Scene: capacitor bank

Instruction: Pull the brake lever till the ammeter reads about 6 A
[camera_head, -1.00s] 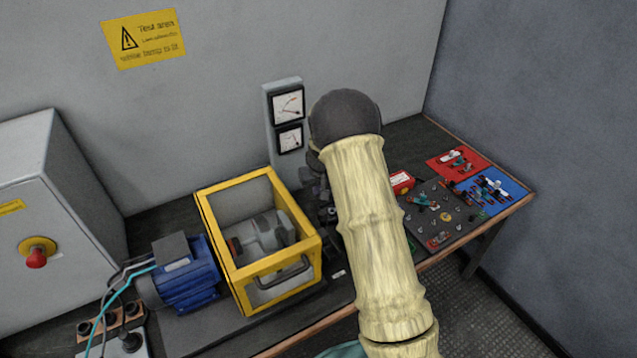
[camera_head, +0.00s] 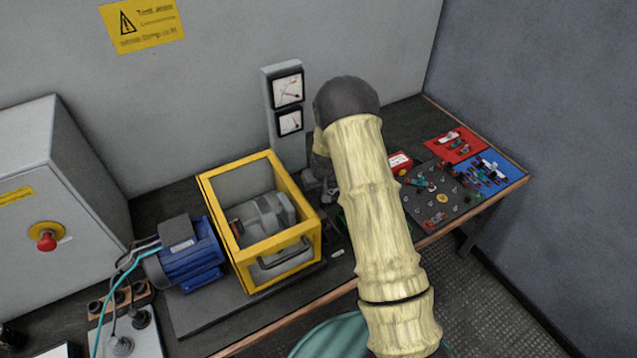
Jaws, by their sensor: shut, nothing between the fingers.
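Two square dial meters stand on a grey post at the back of the bench, an upper one (camera_head: 288,90) and a lower one (camera_head: 290,122). Their scales are too small to read, and I cannot tell which is the ammeter. A blue motor (camera_head: 187,254) sits beside a yellow-framed guard (camera_head: 277,250) with a grey machine inside. Dark parts (camera_head: 313,184) show just right of the guard, partly behind my arm; I cannot make out the brake lever among them. My gripper is hidden behind my pale arm.
A grey cabinet with a red knob (camera_head: 47,241) stands at the left. A terminal panel (camera_head: 125,335) with cables is at the lower left. A dark board (camera_head: 440,200) and red and blue mats (camera_head: 455,145) with small parts lie at the right.

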